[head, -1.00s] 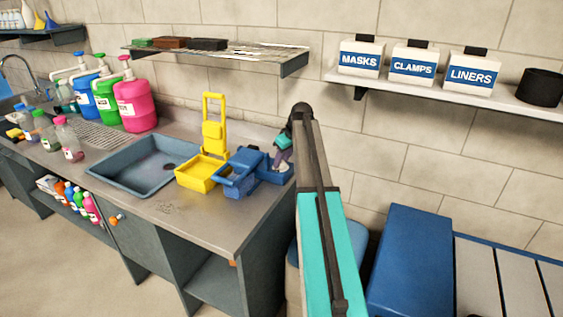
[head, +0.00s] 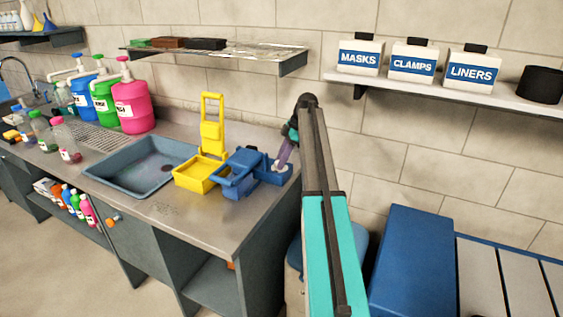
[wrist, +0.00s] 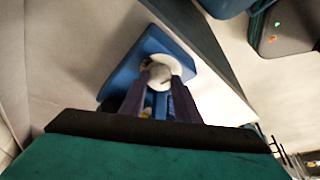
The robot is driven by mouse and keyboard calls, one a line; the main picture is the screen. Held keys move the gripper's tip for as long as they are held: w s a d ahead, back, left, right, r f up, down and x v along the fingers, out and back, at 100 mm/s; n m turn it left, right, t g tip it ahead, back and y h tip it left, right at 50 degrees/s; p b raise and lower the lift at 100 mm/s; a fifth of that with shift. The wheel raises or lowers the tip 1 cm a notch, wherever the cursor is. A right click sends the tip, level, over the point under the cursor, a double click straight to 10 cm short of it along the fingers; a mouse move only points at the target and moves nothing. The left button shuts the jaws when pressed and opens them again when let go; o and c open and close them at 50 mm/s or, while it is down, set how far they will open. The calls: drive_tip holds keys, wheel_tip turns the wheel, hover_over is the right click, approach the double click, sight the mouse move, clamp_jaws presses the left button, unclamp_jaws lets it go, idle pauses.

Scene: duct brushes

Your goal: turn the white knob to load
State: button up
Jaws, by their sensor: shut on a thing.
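The white knob (wrist: 157,69) is a pale disc on a blue box (wrist: 180,47) in the wrist view. My gripper (wrist: 160,79) is shut on the knob, one dark purple finger on each side of it. In the head view my gripper (head: 283,161) reaches down, tilted, to the knob (head: 278,168) on the blue unit (head: 272,178) at the counter's right end. The fingers cover part of the knob. I cannot make out a load mark or where the knob points.
A blue folding piece (head: 236,180) and a yellow wringer-like unit (head: 203,172) stand left of the knob. Further left are a sink basin (head: 140,172) and pink, green and blue jugs. A wire shelf (head: 240,58) hangs above. A blue bench (head: 410,262) stands at right.

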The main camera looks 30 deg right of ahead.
drive_tip(key=shift+w+n+g, duration=0.15)
drive_tip(key=shift+n+g, duration=0.45)
drive_tip(key=shift+n, duration=0.9)
drive_tip(key=o, duration=0.7)
drive_tip(key=shift+o, duration=0.2)
drive_tip(key=shift+d+r+p, duration=0.1)
drive_tip(key=shift+r+p, duration=0.1)
drive_tip(key=shift+p, duration=0.45)
drive_tip(key=p+v, duration=0.3)
drive_tip(key=p, duration=0.4)
drive_tip(key=shift+r, duration=0.2)
drive_tip(key=shift+d+r+p, duration=0.1)
drive_tip(key=shift+p, duration=0.25)
drive_tip(key=shift+d+r+p, duration=0.1)
drive_tip(key=shift+r+p, duration=0.2)
drive_tip(key=shift+p, duration=0.6)
